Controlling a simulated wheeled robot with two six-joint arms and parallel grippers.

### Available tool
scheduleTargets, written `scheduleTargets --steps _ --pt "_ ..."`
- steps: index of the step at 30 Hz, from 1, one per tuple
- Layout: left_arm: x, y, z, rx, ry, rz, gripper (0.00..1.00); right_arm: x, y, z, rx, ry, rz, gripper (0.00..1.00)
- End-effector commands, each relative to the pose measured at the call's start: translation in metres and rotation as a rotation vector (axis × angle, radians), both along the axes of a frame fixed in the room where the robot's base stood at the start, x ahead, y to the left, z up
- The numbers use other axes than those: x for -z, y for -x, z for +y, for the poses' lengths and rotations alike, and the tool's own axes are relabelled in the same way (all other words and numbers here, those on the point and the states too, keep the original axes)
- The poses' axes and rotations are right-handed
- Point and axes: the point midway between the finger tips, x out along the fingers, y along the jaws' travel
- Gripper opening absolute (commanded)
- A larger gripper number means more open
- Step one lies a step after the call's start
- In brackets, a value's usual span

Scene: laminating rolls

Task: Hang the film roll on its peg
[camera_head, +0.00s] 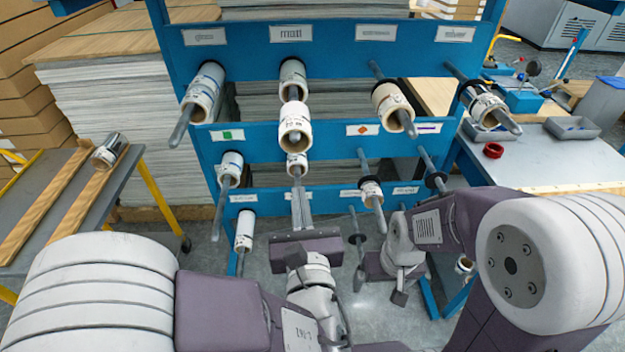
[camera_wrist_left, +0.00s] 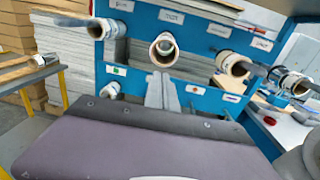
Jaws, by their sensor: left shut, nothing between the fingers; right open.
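A white film roll (camera_head: 295,118) with a brown core is at the front of the top-row peg under the "matt" label (camera_head: 291,33). Another roll (camera_head: 292,75) sits behind it on that peg. The front roll's open core faces me in the left wrist view (camera_wrist_left: 163,50); no peg tip shows out of it. My left gripper (camera_head: 300,205) is shut and empty below the front roll, apart from it; its grey fingers also show in the left wrist view (camera_wrist_left: 162,92). My right gripper (camera_head: 378,282) is open, low to the right, partly hidden by its own arm.
Other rolls hang on the blue rack (camera_head: 335,148): at top left (camera_head: 204,92), top right (camera_head: 485,105) and lower rows. A bare peg (camera_head: 431,165) is at middle right. A roll (camera_head: 109,151) lies on the left table's wooden rails. A red ring (camera_head: 493,150) lies on the right bench.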

Motion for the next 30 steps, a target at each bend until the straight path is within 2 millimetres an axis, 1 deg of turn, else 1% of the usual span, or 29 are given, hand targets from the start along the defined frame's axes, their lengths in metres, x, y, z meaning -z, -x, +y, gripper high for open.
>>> scheduleTargets --steps 1,3,8,11,14,15,17,19,24,27,30 --pt "0.010 0.008 -0.011 0.039 -0.001 0.000 0.00 0.009 0.000 0.000 0.000 0.000 -0.001 0.89" --pt "0.010 0.013 -0.019 0.065 0.000 0.001 0.00 0.010 0.000 0.000 0.000 0.000 -0.001 0.89" --pt "0.006 0.012 -0.020 0.068 -0.001 0.002 0.00 0.004 0.000 0.000 0.000 0.000 -0.001 0.89" --pt "0.001 0.003 -0.019 0.064 -0.005 0.000 0.00 -0.011 0.000 0.000 0.000 0.000 -0.001 0.89" --pt "-0.001 -0.015 -0.017 0.060 -0.009 0.008 0.00 -0.034 0.000 0.000 0.000 0.000 -0.001 0.89" --pt "0.002 -0.024 -0.018 0.059 -0.005 0.005 0.00 -0.034 0.000 0.000 0.000 0.000 -0.001 0.89" --pt "0.003 -0.038 -0.017 0.059 -0.005 0.006 0.00 -0.040 0.000 0.000 0.000 0.000 -0.001 0.89" --pt "0.008 -0.053 -0.017 0.059 0.001 0.005 0.00 -0.036 0.000 0.000 0.000 0.000 -0.001 0.89" --pt "0.008 -0.089 -0.017 0.060 0.001 0.004 0.00 -0.039 0.000 0.000 0.000 0.000 0.000 0.89" --pt "0.008 -0.106 -0.018 0.062 0.001 0.005 0.00 -0.042 0.000 0.000 0.000 0.000 0.000 0.89" --pt "0.008 -0.118 -0.018 0.063 0.001 0.004 0.00 -0.044 0.000 0.000 0.000 0.000 0.000 0.89"
